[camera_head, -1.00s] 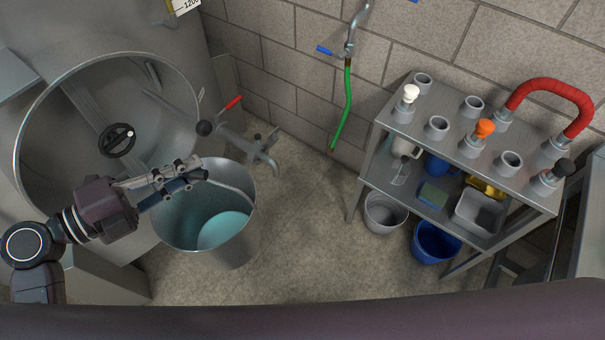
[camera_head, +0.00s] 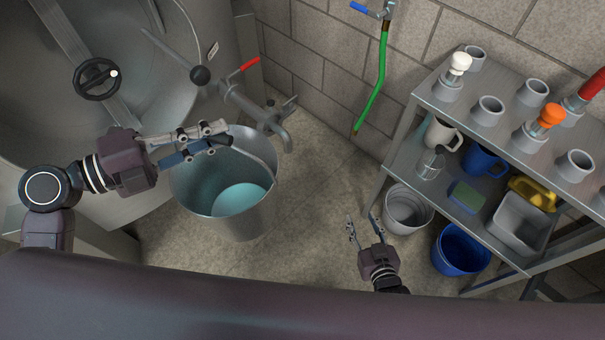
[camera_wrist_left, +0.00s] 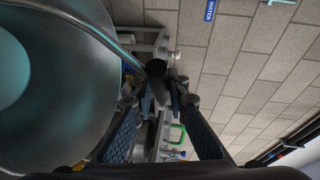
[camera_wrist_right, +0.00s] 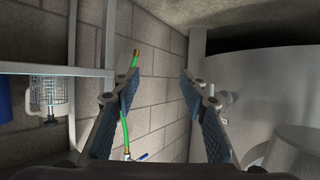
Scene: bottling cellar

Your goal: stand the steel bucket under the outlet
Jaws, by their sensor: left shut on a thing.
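The steel bucket (camera_head: 239,222), with a pale teal surface inside, is upright beside the tank. It also shows at the left of the left wrist view (camera_wrist_left: 75,115). My left gripper (camera_head: 228,134) is shut on its handle at the far side of the bucket's mouth; the dark grip (camera_wrist_left: 156,68) sits between the fingers. The outlet (camera_head: 284,137), a curved steel spout with a red lever, is just beyond the bucket's right rim. I cannot tell whether the bucket touches the floor. My right gripper (camera_head: 361,224) is open and empty, right of the bucket; its fingers are apart (camera_wrist_right: 148,84).
The steel tank (camera_head: 190,50) stands on the left. A green hose (camera_head: 373,95) hangs on the block wall. At right is a shelf rack (camera_head: 420,100), with a grey bucket (camera_head: 408,222) and a blue bucket (camera_head: 458,263) under it. The floor (camera_head: 310,225) between is clear.

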